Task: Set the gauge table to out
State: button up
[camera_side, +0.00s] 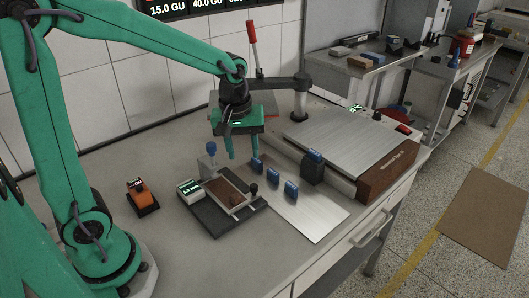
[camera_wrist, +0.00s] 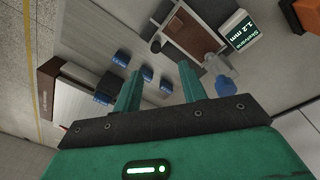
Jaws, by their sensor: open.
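The gauge stands on a black base (camera_side: 206,219) at the front middle of the bench. It has a white box (camera_side: 188,187) with a display, which reads 1.2 mm in the wrist view (camera_wrist: 240,30). Beside the box is a brown plate (camera_side: 222,190) in a pale metal frame, which I take to be the gauge table. A small black knob (camera_side: 254,189) stands at its right end and a blue-topped post (camera_side: 211,149) at its back. My gripper (camera_side: 243,156) is open and empty, above and behind the gauge, fingers pointing down. Its fingers also show in the wrist view (camera_wrist: 160,75).
Several blue-topped pieces (camera_side: 273,176) stand in a row by a bare metal sheet (camera_side: 312,213), right of the gauge. A large metal-topped machine (camera_side: 345,140) with a brown front stands farther right. An orange device (camera_side: 140,194) sits at left. The bench front is clear.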

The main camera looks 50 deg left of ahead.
aim_at(254, 185)
jog(key=shift+w+f+n+g, duration=0.2)
jog(key=shift+w+f+n, duration=0.3)
jog(key=shift+f, duration=0.25)
jog(key=shift+w+f+n+g, duration=0.2)
jog(key=shift+w+f+n, duration=0.25)
jog(key=shift+f, duration=0.35)
jog(key=shift+w+f+n+g, duration=0.2)
jog(key=shift+w+f+n, duration=0.15)
jog(key=shift+w+f, duration=0.3)
jog(key=shift+s+f, duration=0.1)
jog(key=shift+f, duration=0.05)
jog(key=shift+f, duration=3.85)
grip_shut()
